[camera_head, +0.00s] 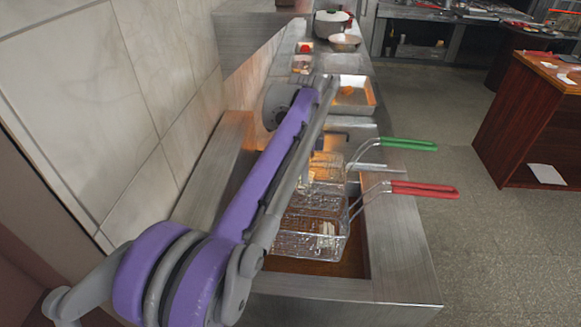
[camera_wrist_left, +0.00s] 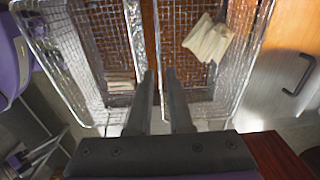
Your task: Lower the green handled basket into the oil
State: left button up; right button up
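The green-handled basket (camera_head: 327,171) is the farther of two wire baskets in the fryer; its green handle (camera_head: 408,144) points right over the metal edge. In the left wrist view it appears to be the right-hand basket (camera_wrist_left: 235,75), with pale food sticks (camera_wrist_left: 208,40) inside. Brown oil (camera_head: 318,267) shows beside the nearer basket; how deep either basket sits is unclear. My right gripper is not in view.
The red-handled basket (camera_head: 312,236) sits nearer, its red handle (camera_head: 424,189) also pointing right. A dark bar handle (camera_wrist_left: 299,76) is beyond the green-handled basket. A metal tray (camera_head: 362,93) and a pot (camera_head: 331,23) stand farther along. A tiled wall borders the left; floor is open right.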

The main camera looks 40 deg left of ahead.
pick_arm(q)
jog(key=f, duration=1)
jog(key=shift+s+a+f+b, duration=0.25)
jog(key=shift+a+f+b, duration=0.15)
jog(key=shift+c, duration=0.3)
grip_shut()
dwell(0.7)
jog(key=shift+o, duration=1.9)
grip_release()
